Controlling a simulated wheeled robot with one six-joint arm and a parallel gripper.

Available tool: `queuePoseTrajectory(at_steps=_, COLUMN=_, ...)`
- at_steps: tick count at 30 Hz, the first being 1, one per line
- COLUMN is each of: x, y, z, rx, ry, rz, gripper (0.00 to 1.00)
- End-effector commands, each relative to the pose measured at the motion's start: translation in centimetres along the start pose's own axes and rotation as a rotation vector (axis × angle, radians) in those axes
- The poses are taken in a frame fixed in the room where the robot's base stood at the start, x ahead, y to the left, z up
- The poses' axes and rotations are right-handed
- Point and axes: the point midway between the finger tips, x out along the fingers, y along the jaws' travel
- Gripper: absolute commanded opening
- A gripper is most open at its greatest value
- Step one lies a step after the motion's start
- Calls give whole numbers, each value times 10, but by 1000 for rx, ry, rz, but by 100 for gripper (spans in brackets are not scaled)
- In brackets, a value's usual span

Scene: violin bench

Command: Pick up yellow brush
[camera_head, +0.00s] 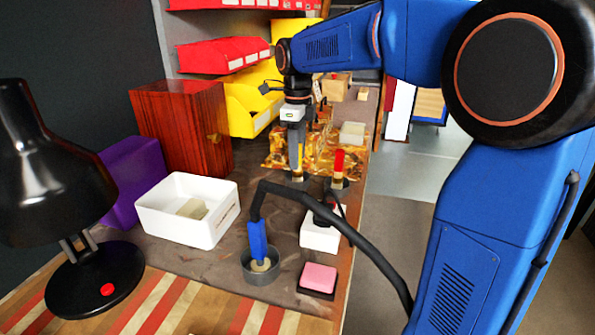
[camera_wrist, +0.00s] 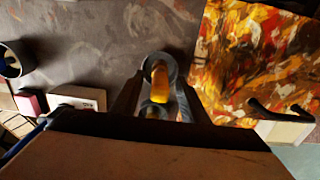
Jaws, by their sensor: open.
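The yellow brush (camera_wrist: 160,75) stands in a round grey holder (camera_wrist: 172,64) in the wrist view, between my gripper's two fingers (camera_wrist: 160,95). The fingers are apart on either side of it, and I cannot tell whether they touch it. In the head view my gripper (camera_head: 296,160) points down over the bench, and a sliver of the yellow brush (camera_head: 300,156) shows beside a finger. The brush's lower end is hidden in the holder.
A red-topped brush (camera_head: 339,161) stands in a holder close on the right. A mottled orange-brown sheet (camera_head: 275,160) lies behind. A white bin (camera_head: 160,228), a grey cup (camera_head: 262,277), a white box (camera_head: 318,238) and a pink block (camera_head: 319,278) are nearer.

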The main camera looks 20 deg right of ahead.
Motion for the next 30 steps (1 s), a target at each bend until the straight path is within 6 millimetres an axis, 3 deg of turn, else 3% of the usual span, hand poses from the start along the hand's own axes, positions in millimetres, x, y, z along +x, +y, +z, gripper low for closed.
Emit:
queuePoseTrajectory(at_steps=6, x=19, y=0, z=0, rx=0, ry=0, rz=0, gripper=41)
queuePoseTrajectory(at_steps=13, x=20, y=0, z=0, rx=0, ry=-1, rz=-1, gripper=41)
queuePoseTrajectory(at_steps=18, x=20, y=0, z=0, rx=0, ry=-1, rz=0, gripper=2)
queuePoseTrajectory(at_steps=30, x=12, y=0, z=0, rx=0, ry=-1, rz=-2, gripper=2)
